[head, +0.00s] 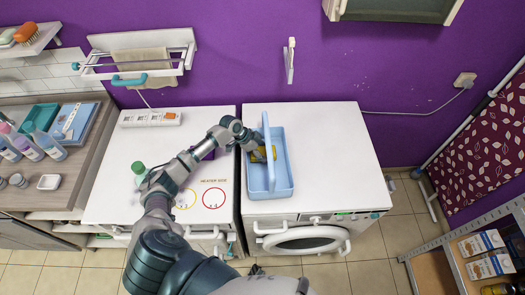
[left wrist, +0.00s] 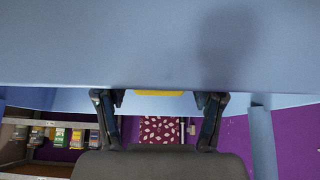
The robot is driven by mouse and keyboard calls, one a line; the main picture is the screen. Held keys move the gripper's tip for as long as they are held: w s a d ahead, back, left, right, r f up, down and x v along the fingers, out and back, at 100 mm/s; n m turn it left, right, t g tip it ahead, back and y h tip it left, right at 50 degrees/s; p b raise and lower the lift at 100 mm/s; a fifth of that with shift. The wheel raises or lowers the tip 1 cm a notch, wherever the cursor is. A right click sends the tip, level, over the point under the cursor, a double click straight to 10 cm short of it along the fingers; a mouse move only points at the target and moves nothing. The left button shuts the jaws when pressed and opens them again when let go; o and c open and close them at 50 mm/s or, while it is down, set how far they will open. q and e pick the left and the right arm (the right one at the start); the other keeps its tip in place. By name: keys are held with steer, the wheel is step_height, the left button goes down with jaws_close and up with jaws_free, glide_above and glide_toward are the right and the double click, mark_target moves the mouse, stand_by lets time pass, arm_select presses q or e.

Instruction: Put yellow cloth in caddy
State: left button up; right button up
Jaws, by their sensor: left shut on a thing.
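The blue caddy (head: 284,182) stands on the white top of the washing machine, near its left side, with an upright handle. The yellow cloth (head: 263,154) shows as a small patch inside the caddy, partly hidden by the handle and my gripper. My left gripper (head: 250,142) reaches in from the left at the caddy's left rim, with its fingers partly hidden. In the left wrist view, a yellow strip of the cloth (left wrist: 160,92) lies between the fingertips of my left gripper (left wrist: 158,100), which is shut on it. Blue caddy surfaces (left wrist: 130,45) fill the top.
The white washer top (head: 335,150) is clear right of the caddy. On the left white top are a green-capped bottle (head: 139,168), a power strip (head: 150,117) and a purple thing (head: 203,153) partly behind my arm. A wooden counter (head: 75,165) with bottles and trays stands further left.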

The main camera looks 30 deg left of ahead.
arm_select(q)
steer(key=shift+f, duration=0.2)
steer(key=o, duration=1.1)
steer(key=shift+r, duration=0.1)
steer(key=v, duration=1.3)
steer(key=shift+w+d+r+b, duration=0.15)
steer(key=shift+w+d+b, duration=0.05)
steer(key=shift+d+b, duration=0.1)
